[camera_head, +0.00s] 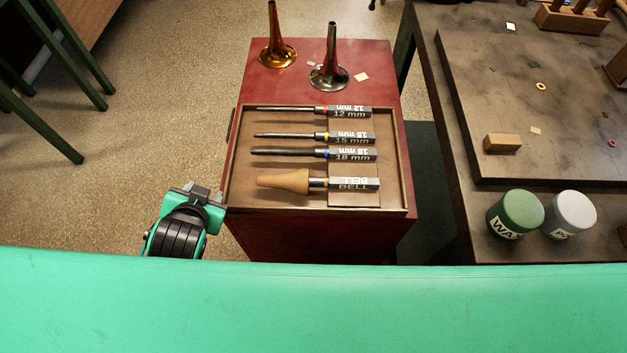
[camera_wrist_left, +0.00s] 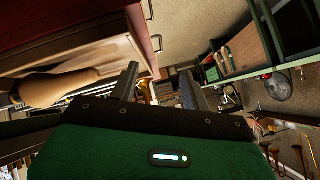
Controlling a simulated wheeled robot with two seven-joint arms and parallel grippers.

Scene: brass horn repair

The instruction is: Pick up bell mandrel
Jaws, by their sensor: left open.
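The bell mandrel (camera_head: 290,181) lies in the front row of an open wooden drawer tray (camera_head: 231,175). My left gripper (camera_head: 190,187) is left of the tray's front corner, apart from the mandrel. In the left wrist view my left gripper (camera_wrist_left: 160,85) is open, with nothing between its fingers. A tan tapered thing, apparently the mandrel (camera_wrist_left: 60,87), shows at the left of that view. My right gripper is not in view.
Other mandrels marked 12 mm (camera_head: 345,112), 15 mm (camera_head: 346,138) and 18 mm (camera_head: 345,154) lie behind in the tray. A brass horn bell (camera_head: 277,53) and a dark one (camera_head: 328,76) stand on the red cabinet (camera_head: 300,80). A workbench (camera_head: 440,120) with a WAX jar (camera_head: 517,212) is at right.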

